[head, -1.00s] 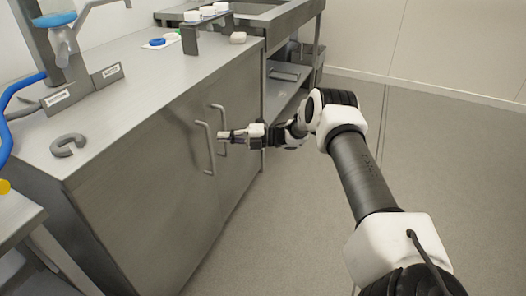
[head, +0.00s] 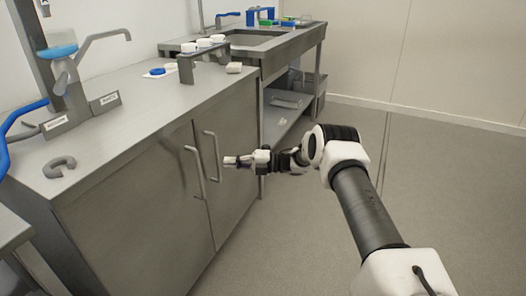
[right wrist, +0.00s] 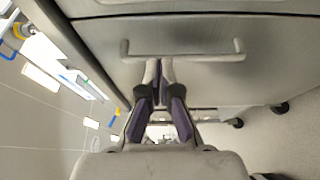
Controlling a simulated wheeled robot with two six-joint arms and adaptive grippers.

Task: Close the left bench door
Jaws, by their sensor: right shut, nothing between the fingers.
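The left bench door (head: 130,215) is the wide steel panel at the front left of the bench, with a vertical bar handle (head: 195,172) near its right edge. It looks flush or nearly flush with the bench front; a small gap cannot be ruled out. The right door (head: 237,135) has its own bar handle (head: 212,155). My right gripper (head: 228,161) is shut and empty, just right of the right door's handle in the head view. In the right wrist view its fingertips (right wrist: 160,68) overlap a bar handle (right wrist: 205,57); contact cannot be told. My left gripper is out of view.
A sink unit (head: 265,42) with a lower shelf (head: 278,125) stands behind. The floor (head: 300,235) on the right is clear apart from my arm.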

